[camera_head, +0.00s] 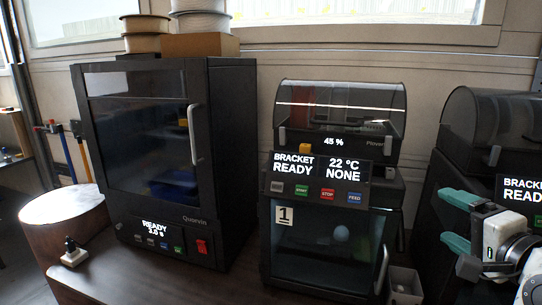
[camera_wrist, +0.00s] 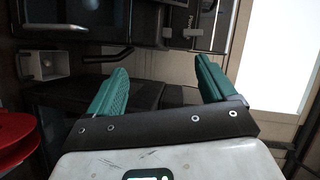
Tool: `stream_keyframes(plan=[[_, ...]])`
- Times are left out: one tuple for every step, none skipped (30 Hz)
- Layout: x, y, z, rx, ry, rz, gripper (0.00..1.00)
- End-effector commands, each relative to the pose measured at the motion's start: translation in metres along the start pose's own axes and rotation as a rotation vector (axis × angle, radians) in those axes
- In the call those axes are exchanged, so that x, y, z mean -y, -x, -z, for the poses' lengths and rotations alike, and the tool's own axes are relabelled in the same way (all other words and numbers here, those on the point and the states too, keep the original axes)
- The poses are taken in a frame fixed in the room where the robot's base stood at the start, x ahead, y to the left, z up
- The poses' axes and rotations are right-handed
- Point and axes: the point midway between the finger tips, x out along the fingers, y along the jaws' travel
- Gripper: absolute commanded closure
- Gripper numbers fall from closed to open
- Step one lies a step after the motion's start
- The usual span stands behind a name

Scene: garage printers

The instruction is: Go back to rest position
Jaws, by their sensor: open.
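My gripper (camera_head: 458,222) is at the right edge of the head view, with its two green fingers spread apart and nothing between them. It is in front of the right-hand printer (camera_head: 450,150), which it partly hides. The wrist view also shows my gripper (camera_wrist: 162,85) open and empty, its fingers pointing toward dark machine surfaces. Whether the fingers touch anything cannot be told.
A printer marked 1 (camera_head: 331,245) stands in the middle, its panel reading BRACKET READY. A large black Quorvin machine (camera_head: 230,150) stands at left, door shut. A small grey bin (camera_head: 404,285) is near my gripper. A red round object (camera_wrist: 15,125) shows in the wrist view.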

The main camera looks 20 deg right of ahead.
Motion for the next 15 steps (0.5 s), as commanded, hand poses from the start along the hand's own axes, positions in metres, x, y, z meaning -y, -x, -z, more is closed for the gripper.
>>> stream_keyframes(plan=[[-0.012,-0.003,-0.006,0.014,0.032,-0.034,0.16],[-0.017,-0.004,-0.010,0.022,0.053,-0.050,0.16],[-0.027,-0.005,-0.015,0.036,0.084,-0.078,0.16],[-0.034,-0.006,-0.019,0.046,0.108,-0.099,0.16],[-0.043,-0.007,-0.024,0.058,0.136,-0.122,0.16],[-0.053,-0.007,-0.030,0.074,0.172,-0.152,0.16],[-0.063,-0.008,-0.035,0.089,0.201,-0.176,0.16],[-0.072,-0.008,-0.041,0.105,0.232,-0.201,0.16],[-0.086,-0.008,-0.048,0.128,0.275,-0.236,0.16],[-0.098,-0.007,-0.054,0.149,0.312,-0.267,0.16],[-0.111,-0.006,-0.061,0.173,0.351,-0.298,0.16],[-0.130,-0.003,-0.070,0.209,0.407,-0.341,0.16],[-0.145,0.000,-0.078,0.240,0.454,-0.378,0.16],[-0.162,0.004,-0.087,0.277,0.504,-0.415,0.16],[-0.186,0.011,-0.099,0.331,0.574,-0.467,0.16]])
